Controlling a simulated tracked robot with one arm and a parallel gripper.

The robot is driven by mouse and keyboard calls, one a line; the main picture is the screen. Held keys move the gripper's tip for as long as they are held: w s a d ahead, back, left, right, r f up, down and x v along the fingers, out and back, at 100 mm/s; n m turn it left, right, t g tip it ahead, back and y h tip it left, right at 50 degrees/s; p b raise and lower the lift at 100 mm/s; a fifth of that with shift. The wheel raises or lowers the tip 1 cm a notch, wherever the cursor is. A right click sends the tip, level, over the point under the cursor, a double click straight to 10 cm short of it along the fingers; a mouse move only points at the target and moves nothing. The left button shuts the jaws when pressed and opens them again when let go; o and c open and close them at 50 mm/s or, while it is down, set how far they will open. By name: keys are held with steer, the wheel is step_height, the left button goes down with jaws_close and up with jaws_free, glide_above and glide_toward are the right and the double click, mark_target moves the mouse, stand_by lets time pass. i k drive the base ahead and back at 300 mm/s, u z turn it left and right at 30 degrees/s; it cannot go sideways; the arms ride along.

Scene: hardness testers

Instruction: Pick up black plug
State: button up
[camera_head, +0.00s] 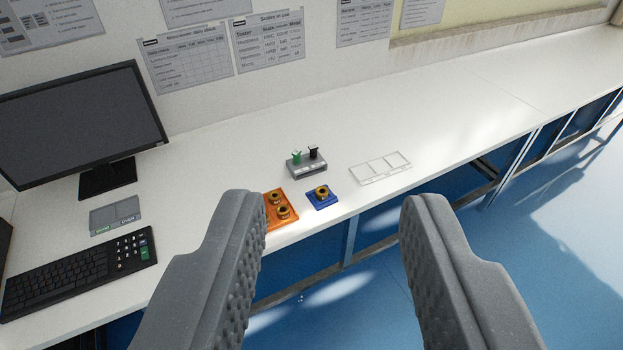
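The black plug (314,152) stands upright in a small grey block (308,168) on the white bench. A green plug (297,156) stands beside it to the left in the same block. My gripper (333,205) is open and empty, its two grey fingers wide apart in the foreground. The block and both plugs lie well beyond the fingertips, seen in the gap between the fingers, and nothing touches the black plug.
An orange tray (270,224) with brass rings and a blue block (330,202) with one ring sit near the bench's front edge. A monitor (80,125) and keyboard (78,274) stand left. The bench is clear further right.

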mark_target(313, 149)
steer(key=u, duration=0.9)
steer(key=i, duration=2.1)
steer(key=z, duration=0.7)
